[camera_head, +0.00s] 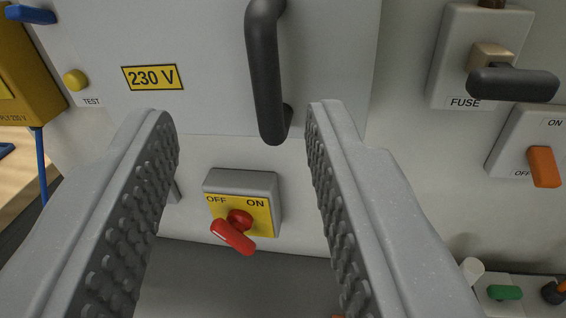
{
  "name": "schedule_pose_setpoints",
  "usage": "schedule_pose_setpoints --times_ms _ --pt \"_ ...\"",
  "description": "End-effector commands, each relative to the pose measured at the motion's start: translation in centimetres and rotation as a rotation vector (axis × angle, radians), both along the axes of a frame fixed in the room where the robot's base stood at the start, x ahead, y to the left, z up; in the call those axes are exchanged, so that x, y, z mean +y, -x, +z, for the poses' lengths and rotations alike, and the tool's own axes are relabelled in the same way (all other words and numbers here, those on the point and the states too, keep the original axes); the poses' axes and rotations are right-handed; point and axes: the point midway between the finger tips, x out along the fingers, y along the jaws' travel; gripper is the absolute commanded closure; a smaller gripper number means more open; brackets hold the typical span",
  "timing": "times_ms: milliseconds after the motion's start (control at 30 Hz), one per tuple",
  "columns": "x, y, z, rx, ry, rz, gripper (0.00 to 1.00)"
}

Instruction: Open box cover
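The box cover (210,55) is a grey panel with a yellow "230 V" label, at the top of the view. A dark vertical bar handle (264,75) stands out from it, right of the label. The cover lies flat against the wall and looks shut. My gripper (240,115) is open and empty, its two grey studded fingers wide apart. In the picture the handle's lower end shows between the fingertips, nearer the right one. I cannot tell how far the fingertips are from the handle.
Below the cover is a yellow OFF/ON switch box with a red knob (234,235). A FUSE unit with a dark handle (512,84) and an orange ON/OFF switch (543,167) are at right. A yellow TEST button (76,80) and a yellow box (28,70) are at left.

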Motion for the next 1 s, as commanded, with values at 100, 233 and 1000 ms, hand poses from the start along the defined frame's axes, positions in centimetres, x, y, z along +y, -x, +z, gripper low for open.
schedule_pose_setpoints --times_ms 100,233,1000 --pt "0.2 0.8 -2.1 0.005 0.05 -0.039 0.63" --pt "0.0 1.0 -2.9 0.003 0.073 -0.06 0.63" --pt "-0.8 -9.8 -2.7 -0.002 0.072 -0.062 0.63"
